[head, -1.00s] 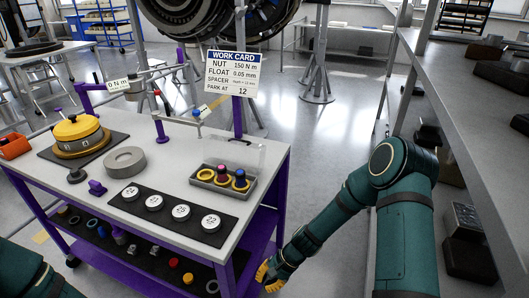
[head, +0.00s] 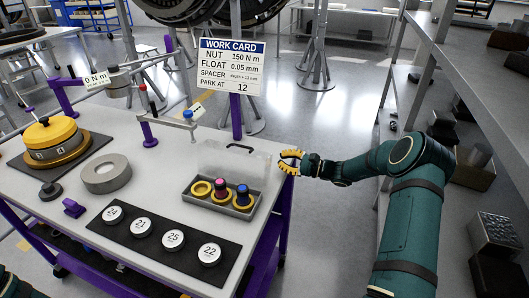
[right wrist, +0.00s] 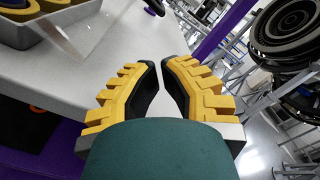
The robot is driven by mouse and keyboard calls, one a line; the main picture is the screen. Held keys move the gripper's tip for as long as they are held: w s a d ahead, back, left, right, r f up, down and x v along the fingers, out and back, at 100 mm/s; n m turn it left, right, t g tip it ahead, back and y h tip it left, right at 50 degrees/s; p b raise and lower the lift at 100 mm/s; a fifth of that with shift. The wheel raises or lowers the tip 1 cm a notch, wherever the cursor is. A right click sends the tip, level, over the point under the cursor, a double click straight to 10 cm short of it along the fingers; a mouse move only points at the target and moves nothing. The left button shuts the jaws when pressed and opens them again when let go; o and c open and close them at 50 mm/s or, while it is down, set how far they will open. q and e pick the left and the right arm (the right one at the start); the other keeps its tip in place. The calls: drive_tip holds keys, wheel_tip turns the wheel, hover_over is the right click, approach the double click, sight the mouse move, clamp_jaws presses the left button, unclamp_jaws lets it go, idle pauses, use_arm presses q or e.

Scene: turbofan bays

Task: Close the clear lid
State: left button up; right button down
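The clear lid (head: 232,158) stands raised, roughly upright, along the back edge of a small grey tray (head: 228,211) on the bench. A dark handle-like strip shows near its top edge. My left gripper is out of view.
The work card (head: 231,66) stands behind the tray. A black mat (head: 128,243) with several numbered white discs lies in front. A grey ring (head: 106,173) and a yellow-topped unit (head: 52,141) are to the left. A shelf stands at the right.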

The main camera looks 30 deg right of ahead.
sight(257, 152)
drive_tip(key=b+x, duration=0.1)
drive_tip(key=x, duration=0.8)
drive_tip(key=shift+s+a, duration=0.15)
drive_tip(key=shift+r, duration=0.1)
drive_tip(key=shift+r, duration=0.15)
drive_tip(key=shift+s+a+r, duration=0.1)
drive_tip(key=shift+a+r, duration=0.05)
drive_tip(key=shift+r, duration=0.1)
drive_tip(key=shift+r, duration=0.2)
